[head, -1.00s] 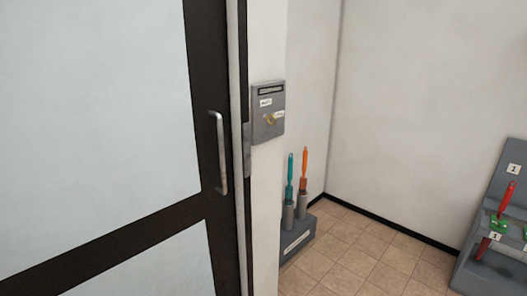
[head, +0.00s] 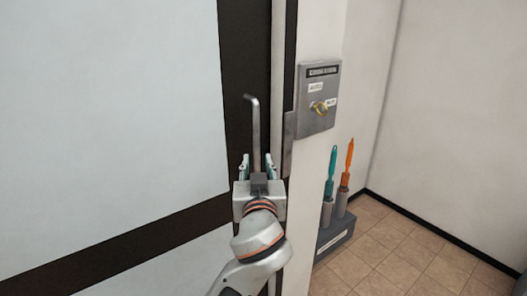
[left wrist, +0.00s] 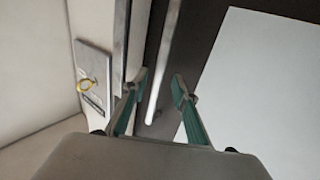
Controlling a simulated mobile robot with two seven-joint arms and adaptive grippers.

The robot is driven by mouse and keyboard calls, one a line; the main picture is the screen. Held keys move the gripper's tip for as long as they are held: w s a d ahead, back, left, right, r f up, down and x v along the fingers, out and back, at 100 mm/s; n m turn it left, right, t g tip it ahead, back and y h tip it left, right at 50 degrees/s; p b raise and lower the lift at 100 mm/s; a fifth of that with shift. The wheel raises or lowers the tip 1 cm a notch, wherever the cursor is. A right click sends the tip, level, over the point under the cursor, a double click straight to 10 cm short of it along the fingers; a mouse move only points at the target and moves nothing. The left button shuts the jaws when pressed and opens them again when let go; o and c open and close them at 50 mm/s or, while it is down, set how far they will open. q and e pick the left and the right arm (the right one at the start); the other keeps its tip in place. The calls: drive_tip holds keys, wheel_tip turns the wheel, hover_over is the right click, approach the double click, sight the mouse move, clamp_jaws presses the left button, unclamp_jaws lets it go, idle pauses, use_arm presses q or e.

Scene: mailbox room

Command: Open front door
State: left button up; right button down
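The front door has pale glass panels (head: 110,100) in a dark frame (head: 245,60) and looks shut against the white jamb. Its upright metal handle (head: 255,125) is on the door's right side. My left gripper (head: 257,160) is at the handle's lower half, one finger on each side of it in the picture. In the left wrist view the open fingers (left wrist: 160,82) show with the handle (left wrist: 168,50) running between their tips. I cannot tell whether they touch it. The gripper hides the handle's lower end. My right gripper is not in view.
A grey wall panel (head: 333,95) with a brass key-like piece (head: 318,108) is right of the door. Below it, a grey floor stand (head: 335,236) holds a teal tool (head: 331,170) and an orange tool (head: 347,160). The tiled floor at right is clear.

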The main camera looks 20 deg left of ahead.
sight(257, 155)
use_arm(q)
drive_tip(key=x, duration=0.6)
drive_tip(key=shift+c, duration=0.4)
clamp_jaws()
